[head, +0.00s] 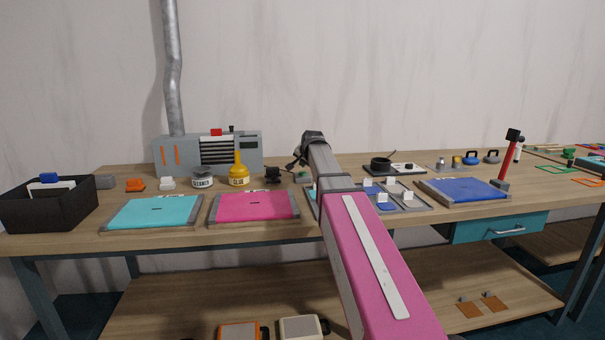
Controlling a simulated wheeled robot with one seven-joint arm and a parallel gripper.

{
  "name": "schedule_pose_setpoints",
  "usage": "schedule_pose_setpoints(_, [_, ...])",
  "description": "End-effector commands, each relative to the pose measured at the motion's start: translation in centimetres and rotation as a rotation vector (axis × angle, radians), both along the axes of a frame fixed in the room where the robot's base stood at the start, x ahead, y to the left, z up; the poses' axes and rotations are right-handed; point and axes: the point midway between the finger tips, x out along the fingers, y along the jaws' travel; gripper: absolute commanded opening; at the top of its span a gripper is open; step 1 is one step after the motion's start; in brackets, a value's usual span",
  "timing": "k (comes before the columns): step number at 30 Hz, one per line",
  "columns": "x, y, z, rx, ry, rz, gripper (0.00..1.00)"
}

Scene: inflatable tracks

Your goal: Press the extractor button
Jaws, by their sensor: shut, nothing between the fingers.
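The extractor (188,153) is a grey box at the back left of the workbench, with a vented front, orange strips and a small dark panel. A red button (216,132) sits on its top, with a small black knob beside it. A silver duct (171,70) rises from its left part. My pink and grey arm reaches over the bench. My gripper (293,165) is small and dark at its end, shut and empty, right of the extractor and apart from the button. The wrist hides part of the fingers.
A yellow glue bottle (238,174) and a cleaner tin (202,179) stand before the extractor. Turquoise (153,212) and pink (255,207) mats lie in front. A black bin (50,208) is at the left. A blue mat (465,190) and red hammer (509,160) are at the right.

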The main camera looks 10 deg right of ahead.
Motion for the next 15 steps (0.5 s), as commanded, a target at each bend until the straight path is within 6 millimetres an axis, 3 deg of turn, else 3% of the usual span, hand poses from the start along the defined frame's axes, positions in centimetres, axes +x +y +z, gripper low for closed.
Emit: schedule_pose_setpoints(15, [-0.01, 0.00, -0.60, 0.000, 0.000, 0.000, 0.00])
